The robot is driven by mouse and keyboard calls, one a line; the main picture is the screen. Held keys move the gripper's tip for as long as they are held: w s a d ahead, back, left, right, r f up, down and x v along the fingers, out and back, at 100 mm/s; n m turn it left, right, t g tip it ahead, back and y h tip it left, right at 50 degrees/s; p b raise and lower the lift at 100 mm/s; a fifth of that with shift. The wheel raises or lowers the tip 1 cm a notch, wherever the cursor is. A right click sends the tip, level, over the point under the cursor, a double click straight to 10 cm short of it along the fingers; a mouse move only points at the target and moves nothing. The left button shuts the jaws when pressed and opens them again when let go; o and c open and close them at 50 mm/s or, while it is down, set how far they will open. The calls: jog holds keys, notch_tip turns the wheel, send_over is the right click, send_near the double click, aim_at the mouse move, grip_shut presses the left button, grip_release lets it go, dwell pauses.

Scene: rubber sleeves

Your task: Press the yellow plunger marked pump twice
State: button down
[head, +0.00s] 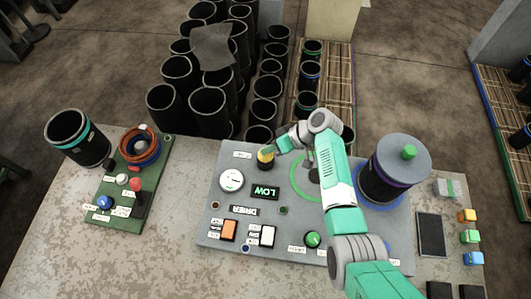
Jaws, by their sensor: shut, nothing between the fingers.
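The yellow plunger (265,155) stands on a black base near the back of the grey panel (207,238), with a small label beside it. My gripper (272,151) is shut and empty, its tip at the plunger's upper right side. I cannot tell from this view whether it touches the plunger. A white round gauge (231,180) is in front of the plunger. A display (265,192) reads LOW in green.
The panel also carries an orange switch (229,230), a white switch (267,236) and a green knob (313,239). A lidded black cylinder (385,178) stands right of my arm. A green board (122,215) with buttons lies left. Black sleeves (208,108) stand behind the table.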

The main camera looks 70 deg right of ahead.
jog(key=shift+f+b, duration=0.85)
jog(key=shift+f, duration=0.15)
dwell(0.7)
jog(key=shift+r, duration=0.1)
jog(key=shift+r+p, duration=1.15)
jog(key=shift+r, duration=0.15)
notch_tip(320, 180, up, 5)
jog(key=p, duration=0.4)
jog(key=shift+r, duration=0.1)
dwell(0.5)
